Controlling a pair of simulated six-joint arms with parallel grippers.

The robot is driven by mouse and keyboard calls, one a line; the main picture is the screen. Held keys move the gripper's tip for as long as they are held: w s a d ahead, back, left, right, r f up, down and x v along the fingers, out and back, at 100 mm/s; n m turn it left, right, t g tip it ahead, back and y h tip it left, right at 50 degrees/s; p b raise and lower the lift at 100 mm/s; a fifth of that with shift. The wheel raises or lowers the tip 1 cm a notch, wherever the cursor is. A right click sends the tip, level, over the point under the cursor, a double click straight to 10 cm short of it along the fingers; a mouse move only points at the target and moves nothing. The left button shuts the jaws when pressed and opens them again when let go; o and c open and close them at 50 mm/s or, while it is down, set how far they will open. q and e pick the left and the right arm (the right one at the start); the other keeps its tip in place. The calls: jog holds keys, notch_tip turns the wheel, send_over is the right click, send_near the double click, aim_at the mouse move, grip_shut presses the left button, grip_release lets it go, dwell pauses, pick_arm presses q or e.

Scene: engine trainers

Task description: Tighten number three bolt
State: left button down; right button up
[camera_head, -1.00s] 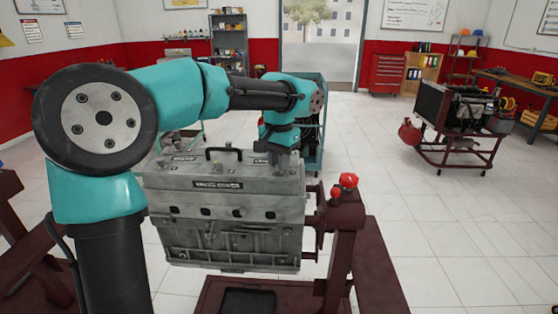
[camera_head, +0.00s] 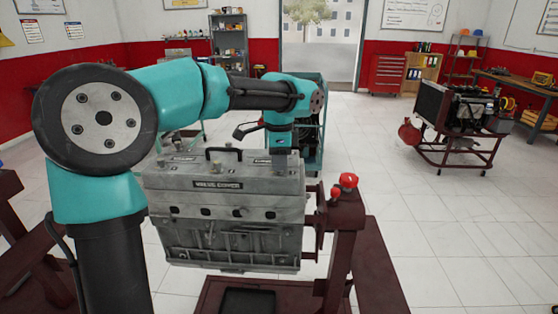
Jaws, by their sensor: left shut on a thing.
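A grey engine block (camera_head: 235,240) with a valve cover (camera_head: 220,185) sits on a dark red stand. A black handle (camera_head: 215,152) is on top of the cover. My left arm reaches over from the left. Its gripper (camera_head: 281,155) points down at the right end of the cover top and is shut on a dark tool (camera_head: 246,130), whose handle sticks out to the left. The fingertips and the tool's lower end are unclear, so I cannot tell whether they touch a bolt. I cannot make out which bolt is number three. My right gripper is not in view.
The dark red stand post (camera_head: 342,235) with red knobs (camera_head: 348,180) is just right of the engine. A teal cart (camera_head: 314,130) stands behind. Another engine on a cart (camera_head: 460,120) is far right.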

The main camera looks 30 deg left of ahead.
pick_arm(q)
jog(key=shift+m, duration=0.6)
jog(key=c, duration=1)
grip_release()
jog(key=shift+r, duration=0.1)
notch_tip(320, 180, up, 17)
jog(key=shift+r, duration=0.15)
